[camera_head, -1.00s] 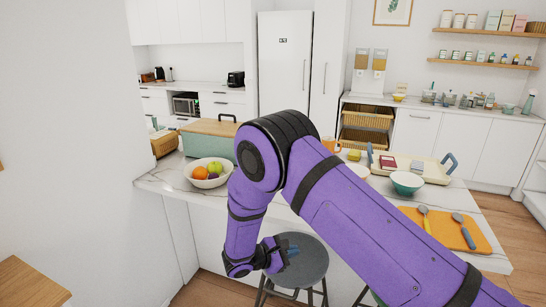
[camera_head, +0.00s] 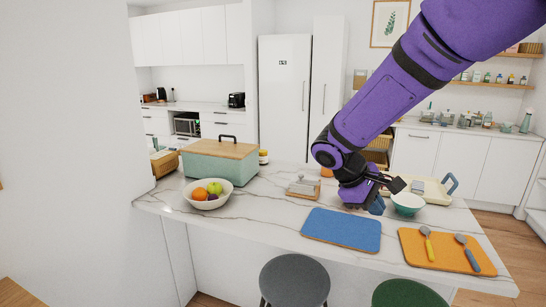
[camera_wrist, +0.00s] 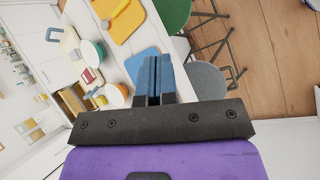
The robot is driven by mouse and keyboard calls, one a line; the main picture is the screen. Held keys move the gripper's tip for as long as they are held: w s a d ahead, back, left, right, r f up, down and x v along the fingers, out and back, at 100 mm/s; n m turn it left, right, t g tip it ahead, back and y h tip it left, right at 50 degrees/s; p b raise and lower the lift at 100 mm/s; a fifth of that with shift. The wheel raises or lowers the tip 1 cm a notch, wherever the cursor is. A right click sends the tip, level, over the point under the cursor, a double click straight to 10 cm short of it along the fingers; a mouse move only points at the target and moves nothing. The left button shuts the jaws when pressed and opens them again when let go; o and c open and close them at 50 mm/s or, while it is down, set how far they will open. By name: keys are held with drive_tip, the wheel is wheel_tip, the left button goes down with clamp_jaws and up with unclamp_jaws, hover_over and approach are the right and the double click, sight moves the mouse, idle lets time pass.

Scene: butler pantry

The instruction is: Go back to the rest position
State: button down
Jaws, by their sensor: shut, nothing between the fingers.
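My purple arm reaches in from the upper right of the head view. My gripper (camera_head: 377,206) is above the marble island, close to a teal-and-white bowl (camera_head: 407,204) in the picture. In the wrist view, its two blue fingers (camera_wrist: 153,72) are together with nothing between them. Part of the counter behind the arm is hidden.
The island (camera_head: 250,213) holds a blue board (camera_head: 341,229), an orange board (camera_head: 425,256) with two utensils, a fruit bowl (camera_head: 191,200) and a green box (camera_head: 205,168). A grey stool (camera_head: 295,279) and a green stool (camera_head: 402,294) stand in front.

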drive_tip(key=s+d+r+m+t+y, duration=0.2)
drive_tip(key=s+r, duration=0.4)
drive_tip(key=s, duration=0.6)
drive_tip(key=s+d+r+m+t+y, duration=0.3)
drive_tip(key=s+d+r+m+y, duration=0.2)
drive_tip(key=s, duration=0.7)
drive_tip(key=shift+d+r+m, duration=0.25)
drive_tip(key=shift+r+m, duration=0.4)
drive_tip(key=shift+m, duration=0.05)
